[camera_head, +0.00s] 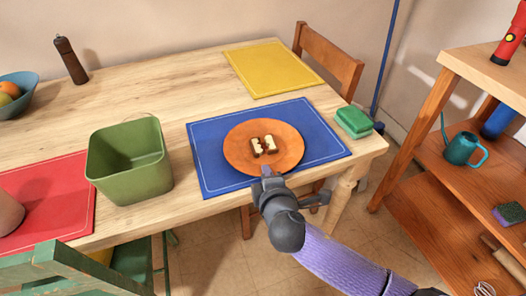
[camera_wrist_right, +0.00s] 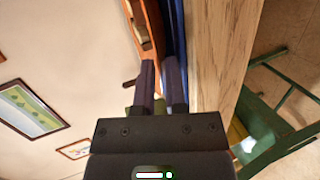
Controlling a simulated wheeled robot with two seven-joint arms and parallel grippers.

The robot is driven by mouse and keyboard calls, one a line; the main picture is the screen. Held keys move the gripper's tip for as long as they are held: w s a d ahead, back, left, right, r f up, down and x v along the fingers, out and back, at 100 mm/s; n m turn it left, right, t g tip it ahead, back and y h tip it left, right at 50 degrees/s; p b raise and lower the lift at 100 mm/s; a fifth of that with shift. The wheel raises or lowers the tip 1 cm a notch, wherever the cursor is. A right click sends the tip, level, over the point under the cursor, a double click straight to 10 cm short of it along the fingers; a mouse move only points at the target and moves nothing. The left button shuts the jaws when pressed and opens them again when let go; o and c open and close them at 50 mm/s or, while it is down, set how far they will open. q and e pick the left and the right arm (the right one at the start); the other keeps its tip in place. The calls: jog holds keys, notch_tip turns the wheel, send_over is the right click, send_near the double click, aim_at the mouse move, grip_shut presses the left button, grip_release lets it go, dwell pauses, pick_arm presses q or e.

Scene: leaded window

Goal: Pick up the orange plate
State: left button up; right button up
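The orange plate (camera_head: 287,147) lies flat on the blue placemat (camera_head: 215,155), with two small pieces of bread or cake (camera_head: 263,145) on it. My right gripper (camera_head: 267,172) is at the plate's near rim. In the right wrist view the plate (camera_wrist_right: 154,22) shows nearly edge-on, just beyond the fingers of my right gripper (camera_wrist_right: 160,80). A narrow gap shows between these fingers, with the rim in line with it. Contact with the rim is hard to tell. My left gripper is not in view.
On the table (camera_head: 185,85), a green bin (camera_head: 130,165) stands left of the blue placemat and a green sponge stack (camera_head: 353,121) lies to its right. A yellow placemat (camera_head: 272,68) lies behind. A wooden chair (camera_head: 328,55) and shelf (camera_head: 460,150) stand close by.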

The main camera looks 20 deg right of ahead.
jog(key=shift+r, duration=0.1)
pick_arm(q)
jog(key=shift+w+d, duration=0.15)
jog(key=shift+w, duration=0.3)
pick_arm(e)
grip_shut()
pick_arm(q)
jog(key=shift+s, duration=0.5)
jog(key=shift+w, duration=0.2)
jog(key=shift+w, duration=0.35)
